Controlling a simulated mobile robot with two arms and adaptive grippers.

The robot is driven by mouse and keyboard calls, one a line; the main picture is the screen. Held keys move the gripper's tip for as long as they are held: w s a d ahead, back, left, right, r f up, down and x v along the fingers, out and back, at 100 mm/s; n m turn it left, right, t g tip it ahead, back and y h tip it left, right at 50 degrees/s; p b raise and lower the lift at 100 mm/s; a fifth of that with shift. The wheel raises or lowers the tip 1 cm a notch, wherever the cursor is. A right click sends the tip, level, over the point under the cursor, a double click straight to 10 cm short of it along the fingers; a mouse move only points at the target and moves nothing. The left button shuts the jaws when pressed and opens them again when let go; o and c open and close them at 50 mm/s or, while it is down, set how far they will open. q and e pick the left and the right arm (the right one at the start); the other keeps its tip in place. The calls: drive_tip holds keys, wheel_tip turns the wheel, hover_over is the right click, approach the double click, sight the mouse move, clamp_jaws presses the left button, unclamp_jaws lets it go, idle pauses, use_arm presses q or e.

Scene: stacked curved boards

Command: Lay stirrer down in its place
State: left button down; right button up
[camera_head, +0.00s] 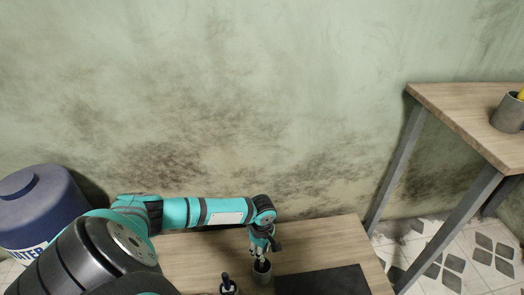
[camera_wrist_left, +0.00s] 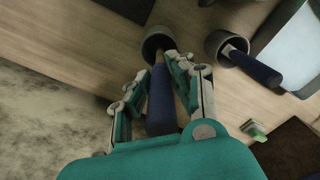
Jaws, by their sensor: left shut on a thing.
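My left gripper (camera_head: 262,246) is over the table and points down. In the left wrist view my left gripper (camera_wrist_left: 150,85) is shut on the dark blue handle of the stirrer (camera_wrist_left: 162,105). The stirrer's far end points at the mouth of a grey cup (camera_wrist_left: 154,45); I cannot tell how far inside it is. That cup also shows in the head view (camera_head: 262,275), right under the gripper. My right gripper is not in view.
A second grey cup (camera_wrist_left: 215,42) with another blue-handled tool (camera_wrist_left: 256,69) stands close beside. A dark mat (camera_head: 325,281) lies right of the cups on the wooden table (camera_head: 330,236). A taller table (camera_head: 455,98) stands right, a blue barrel (camera_head: 40,205) left.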

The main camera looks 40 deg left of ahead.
use_arm(q)
drive_tip(key=shift+f, duration=0.15)
drive_tip(key=c, duration=1.2)
unclamp_jaws()
drive_tip(key=shift+o, duration=0.2)
drive_tip(key=shift+f, duration=0.1)
